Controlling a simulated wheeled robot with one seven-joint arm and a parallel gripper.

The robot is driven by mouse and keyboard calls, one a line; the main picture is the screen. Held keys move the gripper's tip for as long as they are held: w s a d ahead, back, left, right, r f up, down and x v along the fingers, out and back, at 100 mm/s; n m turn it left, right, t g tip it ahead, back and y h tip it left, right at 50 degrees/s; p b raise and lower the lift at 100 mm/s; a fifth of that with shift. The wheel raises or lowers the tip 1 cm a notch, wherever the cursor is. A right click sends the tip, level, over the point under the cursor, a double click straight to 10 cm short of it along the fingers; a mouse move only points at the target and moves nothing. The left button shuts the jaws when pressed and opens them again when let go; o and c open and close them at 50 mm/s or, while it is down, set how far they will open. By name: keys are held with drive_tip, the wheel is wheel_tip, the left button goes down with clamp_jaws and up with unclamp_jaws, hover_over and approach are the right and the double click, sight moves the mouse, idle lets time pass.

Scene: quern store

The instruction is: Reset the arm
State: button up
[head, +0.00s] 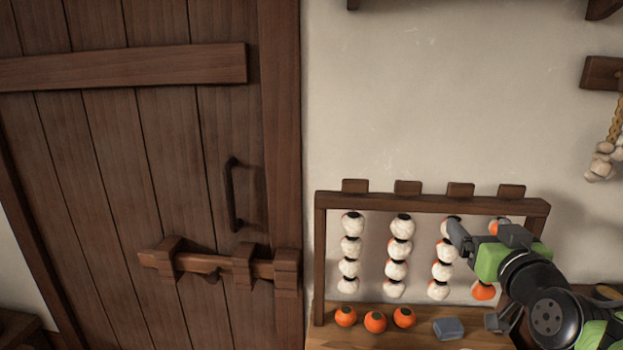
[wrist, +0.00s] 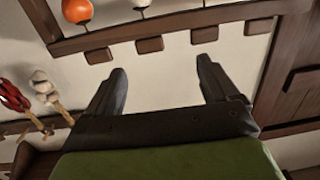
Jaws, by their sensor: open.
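My gripper shows in the wrist view (wrist: 160,82) with its two dark fingers spread wide apart and nothing between them. In the head view my gripper (head: 465,238) is at the right, in front of the wooden rack (head: 320,250) against the wall. My arm comes in from the lower right and covers the right part of the rack. The rack holds columns of white and orange balls (head: 400,250). In the wrist view the rack's frame (wrist: 185,22) and its wooden pegs are beyond the fingertips, and the picture is turned over.
A plank door (head: 120,150) with a handle (head: 232,195) and a wooden bolt (head: 215,268) stands at the left. Below the rack, several orange balls (head: 375,321) and a blue-grey block (head: 448,328) lie on a wooden surface. A white bulb string (head: 604,160) hangs at right.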

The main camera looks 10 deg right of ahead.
drive_tip(key=s+a+f+n+g+y, duration=0.2)
drive_tip(key=a+f+g+y, duration=0.3)
drive_tip(key=a, duration=0.8)
drive_tip(key=s+a+f+g, duration=0.3)
drive_tip(key=s+f, duration=0.3)
drive_tip(key=s, duration=0.3)
drive_tip(key=s+a+f+g+h, duration=0.1)
drive_tip(key=s+a+f+g, duration=0.2)
drive_tip(key=s+f, duration=0.3)
drive_tip(key=s+a, duration=0.1)
drive_tip(key=s, duration=0.2)
drive_tip(key=shift+s+a, duration=0.2)
drive_tip(key=shift+s, duration=0.1)
